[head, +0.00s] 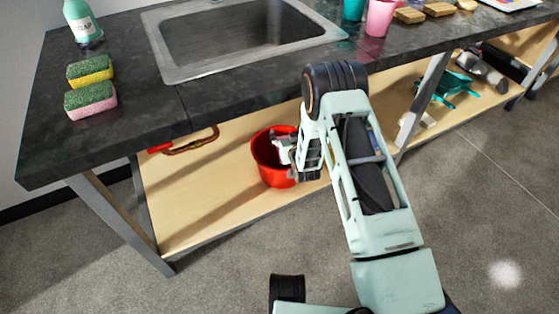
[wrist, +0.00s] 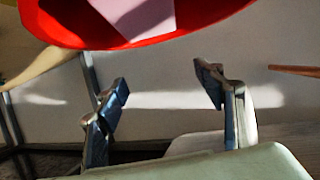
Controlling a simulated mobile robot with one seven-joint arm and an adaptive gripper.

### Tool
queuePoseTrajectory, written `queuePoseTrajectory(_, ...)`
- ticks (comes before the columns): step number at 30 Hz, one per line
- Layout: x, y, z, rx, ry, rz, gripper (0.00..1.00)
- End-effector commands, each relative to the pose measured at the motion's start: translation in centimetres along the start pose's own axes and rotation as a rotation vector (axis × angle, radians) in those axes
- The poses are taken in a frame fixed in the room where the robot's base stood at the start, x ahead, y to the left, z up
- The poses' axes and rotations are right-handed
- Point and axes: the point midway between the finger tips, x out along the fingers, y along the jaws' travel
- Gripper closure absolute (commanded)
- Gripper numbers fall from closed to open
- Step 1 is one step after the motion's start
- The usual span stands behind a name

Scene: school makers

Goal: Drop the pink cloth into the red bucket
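The red bucket (head: 262,158) stands on the wooden lower shelf under the sink counter. In the wrist view, part of the red bucket (wrist: 75,27) fills the top edge. A pale pink piece, seemingly the pink cloth (wrist: 145,14), lies within the bucket's red outline there, cut off by the frame. My gripper (head: 284,148) is at the bucket's opening in the head view, and my arm hides the bucket's right side. In the wrist view my gripper (wrist: 162,82) has its fingers wide apart with nothing between them.
The dark counter (head: 230,95) with the sink (head: 240,40) overhangs the shelf (head: 205,200). A red-and-brown handled item (head: 190,144) lies on the shelf left of the bucket. A metal leg (head: 425,95) stands right of my arm. The shelf's front left is clear.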

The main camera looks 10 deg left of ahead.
Motion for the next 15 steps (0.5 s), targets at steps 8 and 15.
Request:
queuePoseTrajectory(8, 0.0, 0.0, 0.0, 0.0, -0.001, 0.0, 0.3)
queuePoseTrajectory(15, -1.3, 0.0, 0.0, 0.0, -0.001, 0.0, 0.3)
